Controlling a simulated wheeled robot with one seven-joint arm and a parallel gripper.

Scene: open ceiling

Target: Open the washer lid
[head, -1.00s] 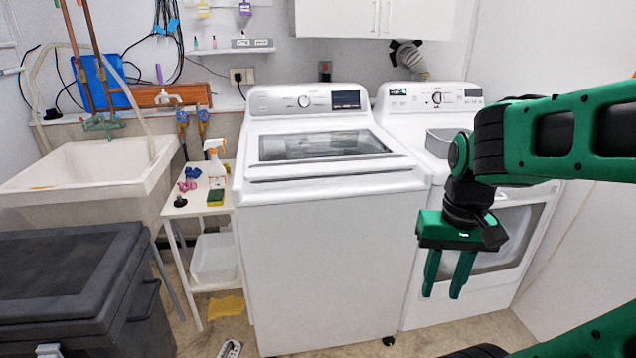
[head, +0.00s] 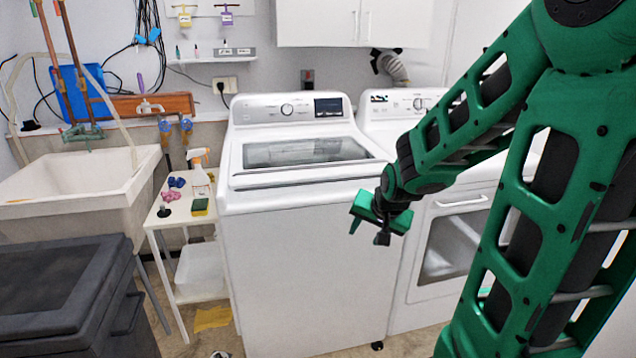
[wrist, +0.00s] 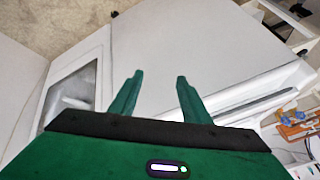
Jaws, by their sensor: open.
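The white top-load washer (head: 300,262) stands in the middle of the head view. Its lid (head: 300,158), with a dark glass window, lies shut on top. My gripper (head: 368,228) is in front of the washer's upper right front, below the level of the lid. In the wrist view my gripper (wrist: 155,95) shows two green fingers, apart and with nothing between them. The washer's white front (wrist: 185,45) fills the space beyond the fingers, and the lid's front edge (wrist: 255,108) shows to the right of them. I cannot tell the exact gap to the washer.
A white front-load dryer (head: 445,245) stands right beside the washer. A small white table (head: 180,212) with a spray bottle (head: 199,172) and small items stands left of it. A sink (head: 85,185) and a dark chest (head: 60,300) are further left. A wall cabinet (head: 350,22) hangs above.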

